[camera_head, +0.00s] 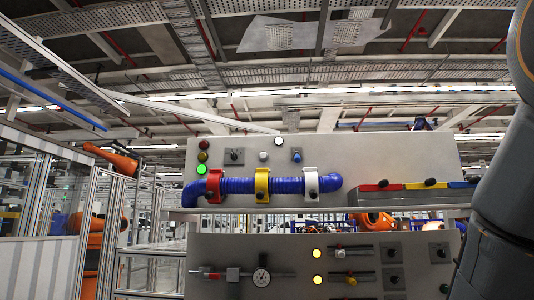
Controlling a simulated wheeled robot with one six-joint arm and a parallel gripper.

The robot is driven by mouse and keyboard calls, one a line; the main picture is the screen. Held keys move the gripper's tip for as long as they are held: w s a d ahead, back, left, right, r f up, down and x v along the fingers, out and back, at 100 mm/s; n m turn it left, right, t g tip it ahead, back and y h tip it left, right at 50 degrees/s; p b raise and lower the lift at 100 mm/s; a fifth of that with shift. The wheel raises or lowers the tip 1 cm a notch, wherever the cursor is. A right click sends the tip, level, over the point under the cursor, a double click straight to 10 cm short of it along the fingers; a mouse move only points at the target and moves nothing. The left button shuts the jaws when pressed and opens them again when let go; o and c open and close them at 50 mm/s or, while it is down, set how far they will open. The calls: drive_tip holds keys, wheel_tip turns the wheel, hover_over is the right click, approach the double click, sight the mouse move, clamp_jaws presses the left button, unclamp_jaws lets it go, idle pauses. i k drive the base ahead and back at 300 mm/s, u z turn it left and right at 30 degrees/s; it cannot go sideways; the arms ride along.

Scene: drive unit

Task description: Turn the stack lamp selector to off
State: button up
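A grey upright panel (390,157) stands ahead. At its upper left a column of three round lamps shows: red on top (204,145), amber in the middle (203,156), and green at the bottom (202,169). The green lamp is bright; the other two are dull. Just right of the lamps is a small dark rotary selector (235,156) on a square plate, probably the stack lamp selector. Its pointer is too small to read clearly. My gripper is not in view; only a dark part of my arm shows at the right edge.
A blue corrugated hose (235,186) in red, yellow and white clamps crosses the panel below the selector. A white knob (278,141) and blue knob (296,155) sit to its right. A lower panel (220,255) holds a dial gauge (261,277) and more knobs. A fence stands left.

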sight(235, 157)
drive_tip(key=u, duration=0.45)
drive_tip(key=i, duration=0.4)
drive_tip(key=u, duration=0.7)
drive_tip(key=i, duration=0.65)
